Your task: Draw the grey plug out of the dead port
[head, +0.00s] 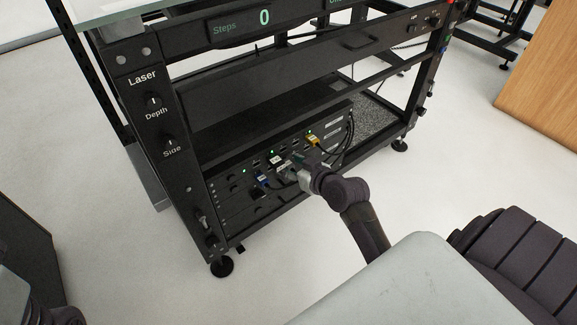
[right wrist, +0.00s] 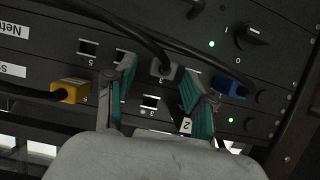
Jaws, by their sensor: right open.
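The grey plug (right wrist: 167,72) shows in the right wrist view, seated in the front panel with a black cable running from it to the upper left. My right gripper (right wrist: 158,80) is open, with one green-padded finger on each side of the grey plug; I cannot tell whether either finger touches it. In the head view my right gripper (head: 303,168) reaches into the lower bay at the panel (head: 228,194), and the grey plug cannot be made out clearly there. My left gripper is not in view.
Cables cross the panel. The black rack frame (head: 185,130) surrounds the bay.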

